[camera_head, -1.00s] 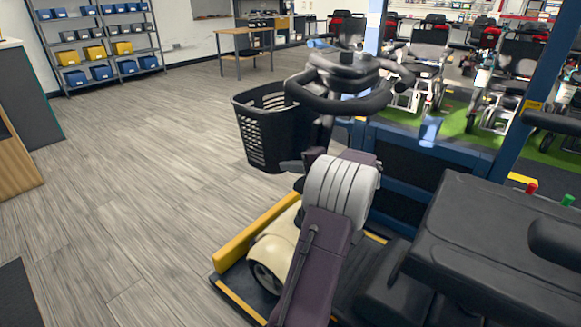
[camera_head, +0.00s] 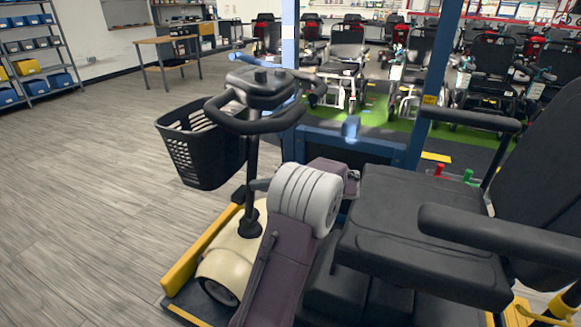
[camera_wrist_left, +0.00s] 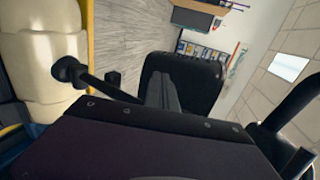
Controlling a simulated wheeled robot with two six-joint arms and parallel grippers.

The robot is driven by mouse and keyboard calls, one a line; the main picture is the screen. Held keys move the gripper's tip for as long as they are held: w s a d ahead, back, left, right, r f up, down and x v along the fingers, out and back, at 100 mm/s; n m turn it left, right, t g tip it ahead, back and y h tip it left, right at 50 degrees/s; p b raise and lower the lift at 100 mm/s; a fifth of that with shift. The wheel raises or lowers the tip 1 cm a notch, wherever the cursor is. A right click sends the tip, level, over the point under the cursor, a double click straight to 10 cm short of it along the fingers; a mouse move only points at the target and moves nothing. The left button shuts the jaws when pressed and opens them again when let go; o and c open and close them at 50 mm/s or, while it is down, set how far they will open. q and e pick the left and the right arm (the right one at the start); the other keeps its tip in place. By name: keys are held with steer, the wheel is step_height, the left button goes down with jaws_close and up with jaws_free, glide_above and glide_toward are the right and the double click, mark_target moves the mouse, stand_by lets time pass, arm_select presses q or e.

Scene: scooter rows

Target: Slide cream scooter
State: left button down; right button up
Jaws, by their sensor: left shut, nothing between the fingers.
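The cream scooter has a cream front body (camera_head: 232,262), a black tiller with handlebars (camera_head: 262,90), a black basket (camera_head: 203,146) and a black seat (camera_head: 430,215). It stands on a dark, yellow-edged platform (camera_head: 190,312). My left arm reaches across it between tiller and seat. My left gripper (camera_head: 352,184) is past the tiller post, largely hidden behind my wrist. In the left wrist view its grey fingers (camera_wrist_left: 162,92) are together and empty, in front of a dark panel. Cream bodywork (camera_wrist_left: 45,62) shows at the left there. My right gripper is out of view.
Blue posts (camera_head: 290,40) and a blue crossbar stand beyond the scooter. Several wheelchairs (camera_head: 345,62) stand on green floor behind them. Yellow edging (camera_head: 200,248) runs along the platform's left side. Open wood-look floor (camera_head: 80,200) lies to the left.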

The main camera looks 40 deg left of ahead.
arm_select(q)
steer(key=d+r+t+p, duration=0.1)
steer(key=d+r+p, duration=0.1)
steer(key=d+r, duration=0.2)
steer(key=s+d+f+m+t+h+p, duration=0.1)
steer(key=s+d+f+h, duration=0.4)
steer(key=d, duration=0.4)
steer(key=s+d+f+m+t+h, duration=0.15)
steer(key=d+f+h, duration=0.25)
steer(key=d+f, duration=0.4)
steer(key=s+d+f+t+h+p, duration=0.15)
steer(key=s+d+f+h, duration=0.35)
steer(key=d, duration=0.6)
step_height(320, 180, up, 38)
steer(key=w+p, duration=0.2)
steer(key=p, duration=3.5)
steer(key=shift+w+a+m+t+p, duration=0.15)
steer(key=shift+m+t+p, duration=0.25)
steer(key=shift+m, duration=0.05)
